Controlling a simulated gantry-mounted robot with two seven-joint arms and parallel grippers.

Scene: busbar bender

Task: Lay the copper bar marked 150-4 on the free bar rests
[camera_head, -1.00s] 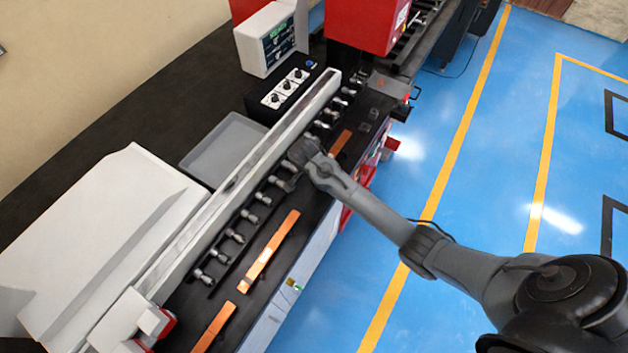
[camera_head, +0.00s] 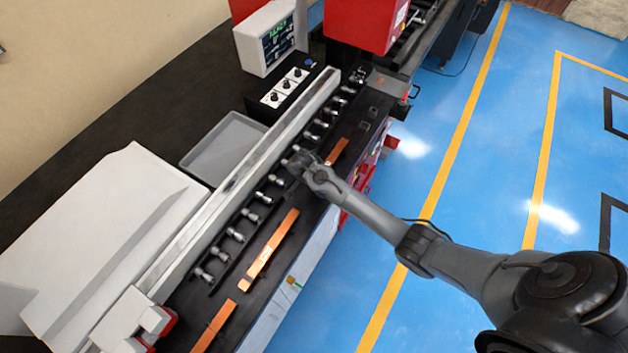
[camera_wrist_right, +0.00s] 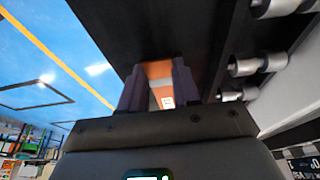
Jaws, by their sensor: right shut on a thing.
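My right gripper (camera_head: 303,163) is over the black machine bed, just beside the row of metal rests. In the right wrist view, its two dark fingers (camera_wrist_right: 157,92) are shut on a copper bar (camera_wrist_right: 158,70) with a pale label too small to read. A copper piece (camera_head: 337,151) shows beyond the gripper in the head view; the arm hides the rest. Its height above the bed is unclear. The bar rests (camera_head: 249,215) run in a row along the long rail, with no bar seen on them; some also show in the wrist view (camera_wrist_right: 244,66). My left gripper is not in view.
Two more copper bars (camera_head: 269,250) (camera_head: 213,327) lie on the black bed in front of the rests. A grey tray (camera_head: 222,146) and a control box (camera_head: 289,88) are behind the rail (camera_head: 245,180). A red machine head (camera_head: 365,22) stands at the far end.

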